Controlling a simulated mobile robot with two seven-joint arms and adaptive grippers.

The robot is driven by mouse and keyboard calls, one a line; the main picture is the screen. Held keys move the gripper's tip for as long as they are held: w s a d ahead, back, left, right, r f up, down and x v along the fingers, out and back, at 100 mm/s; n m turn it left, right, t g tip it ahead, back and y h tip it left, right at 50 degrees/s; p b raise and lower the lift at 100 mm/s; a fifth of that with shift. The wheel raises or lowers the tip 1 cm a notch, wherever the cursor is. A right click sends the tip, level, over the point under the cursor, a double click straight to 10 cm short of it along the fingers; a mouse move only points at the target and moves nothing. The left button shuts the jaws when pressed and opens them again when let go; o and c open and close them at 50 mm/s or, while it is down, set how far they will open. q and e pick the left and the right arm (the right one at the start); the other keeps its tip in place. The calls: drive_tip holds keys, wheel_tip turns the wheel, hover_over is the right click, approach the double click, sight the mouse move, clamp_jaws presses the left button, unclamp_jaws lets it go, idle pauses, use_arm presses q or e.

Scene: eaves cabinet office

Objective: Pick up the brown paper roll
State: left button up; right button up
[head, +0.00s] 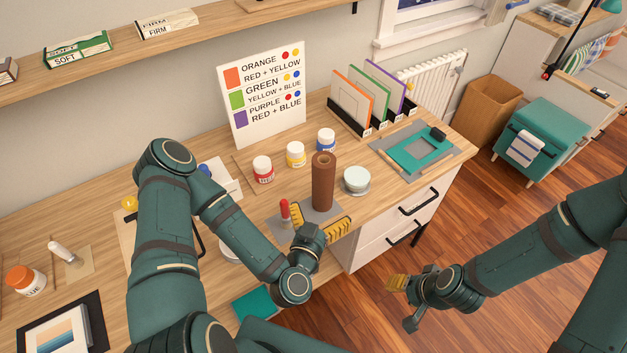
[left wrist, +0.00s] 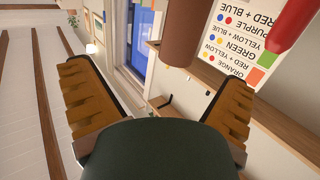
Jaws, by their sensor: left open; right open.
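The brown paper roll (head: 323,182) stands upright on a grey mat (head: 296,226) near the desk's front edge. My left gripper (head: 318,222) is open, in front of the roll in the head view, with its yellow-padded fingers spread. In the left wrist view the gripper (left wrist: 155,105) is open with nothing between its fingers. A brown cylinder, apparently the roll (left wrist: 180,35), shows at the top of that view, beyond the fingertips. My right gripper (head: 405,295) is open and empty, over the floor right of the desk.
A red-handled tool (head: 284,211) stands just left of the roll. Red (head: 263,170), yellow (head: 296,155) and blue (head: 326,141) paint jars stand behind. A colour chart board (head: 262,95) leans at the wall.

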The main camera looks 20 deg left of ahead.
sight(322, 175)
use_arm(q)
drive_tip(key=shift+n+t+y, duration=0.3)
drive_tip(key=shift+n+y, duration=0.2)
drive_tip(key=shift+y, duration=0.4)
drive_tip(key=w+a+b, duration=0.1)
drive_tip(key=b, duration=0.1)
drive_tip(key=w+b, duration=0.2)
drive_tip(key=w+a+r+b, duration=0.1)
drive_tip(key=b, duration=0.1)
drive_tip(key=shift+w+a, duration=0.3)
drive_tip(key=shift+w, duration=0.1)
drive_tip(key=w, duration=0.3)
drive_tip(key=shift+a+r, duration=0.15)
drive_tip(key=shift+r, duration=0.05)
drive_tip(key=shift+w+a, duration=0.2)
drive_tip(key=shift+w, duration=1.2)
drive_tip(key=shift+w+a, duration=0.2)
drive_tip(key=shift+w, duration=1.15)
drive_tip(key=c, duration=1.4)
